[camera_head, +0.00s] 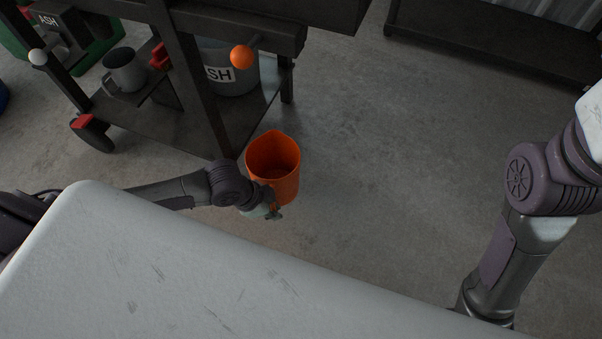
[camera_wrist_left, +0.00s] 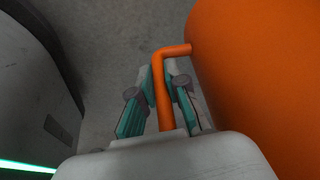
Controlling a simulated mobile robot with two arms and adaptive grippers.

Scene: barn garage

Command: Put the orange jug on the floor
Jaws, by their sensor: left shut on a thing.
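The orange jug (camera_head: 274,160) is in the middle of the head view, open top facing up, in front of the dark workbench cart. My left gripper (camera_head: 270,208) is at the jug's near side and shut on its handle. In the left wrist view the orange handle (camera_wrist_left: 162,90) runs between the two teal-padded fingers (camera_wrist_left: 160,98), and the jug's body (camera_wrist_left: 265,70) fills the right side. I cannot tell whether the jug's base touches the floor; its underside is hidden. My right arm shows at the right, but its gripper is out of view.
The dark cart (camera_head: 215,140) stands at the upper left, with a grey mug (camera_head: 123,72) and an ash bucket (camera_head: 238,80) on its lower shelf. An orange knob (camera_head: 242,57) sticks out from it. The concrete floor (camera_head: 400,160) to the right is clear.

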